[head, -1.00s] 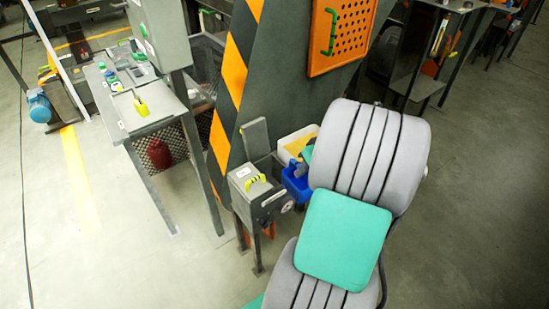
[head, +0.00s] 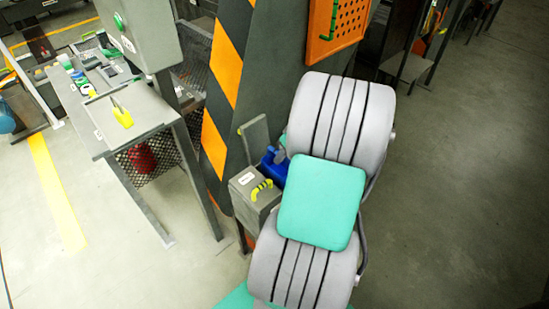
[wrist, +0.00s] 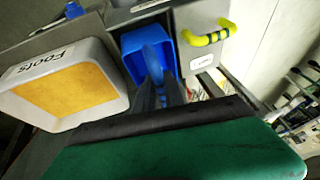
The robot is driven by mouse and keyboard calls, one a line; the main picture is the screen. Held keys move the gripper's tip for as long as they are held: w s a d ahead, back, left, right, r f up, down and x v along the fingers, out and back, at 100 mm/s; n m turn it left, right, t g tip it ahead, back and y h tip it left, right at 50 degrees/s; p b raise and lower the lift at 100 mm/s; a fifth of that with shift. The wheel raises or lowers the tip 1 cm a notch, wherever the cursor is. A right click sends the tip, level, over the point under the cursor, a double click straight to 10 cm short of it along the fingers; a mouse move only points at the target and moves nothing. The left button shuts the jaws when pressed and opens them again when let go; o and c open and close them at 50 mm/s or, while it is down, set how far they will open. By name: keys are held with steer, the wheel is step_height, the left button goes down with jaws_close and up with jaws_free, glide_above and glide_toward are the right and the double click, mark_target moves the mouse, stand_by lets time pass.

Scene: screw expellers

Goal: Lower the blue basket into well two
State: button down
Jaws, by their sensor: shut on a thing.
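The blue basket (head: 270,168) shows in the head view at the right side of a grey box (head: 242,190), partly behind my arm. In the wrist view the basket (wrist: 132,45) is upper middle, close to a grey lid (wrist: 203,57) with a yellow-green handle. My gripper (wrist: 168,92) is shut on a blue upright part of the basket. In the head view my arm hides most of the gripper. No well number is readable, and I cannot tell how deep the basket sits or whether it touches a well.
A white tray labelled Foots (wrist: 45,82), with yellow contents, stands left of the basket in the wrist view. A grey plate (head: 255,135) stands upright behind the box. A striped machine panel (head: 225,80) rises behind. A grey bench (head: 130,115) is at left.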

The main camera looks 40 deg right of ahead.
mark_target(281, 175)
steer(key=shift+b+x, duration=0.45)
steer(key=shift+x, duration=0.7)
step_height(281, 175, down, 8)
steer(key=b, duration=0.5)
steer(key=shift+s+d+r+b, duration=0.1)
steer(key=shift+s+r+b, duration=0.1)
steer(key=shift+r+b, duration=0.1)
steer(key=shift+f, duration=0.1)
steer(key=shift+s, duration=0.1)
steer(key=shift+f, duration=0.25)
steer(key=shift+f+b, duration=0.4)
steer(key=shift+f, duration=0.1)
steer(key=c, duration=1.3)
jaws_free()
steer(key=shift+c, duration=0.2)
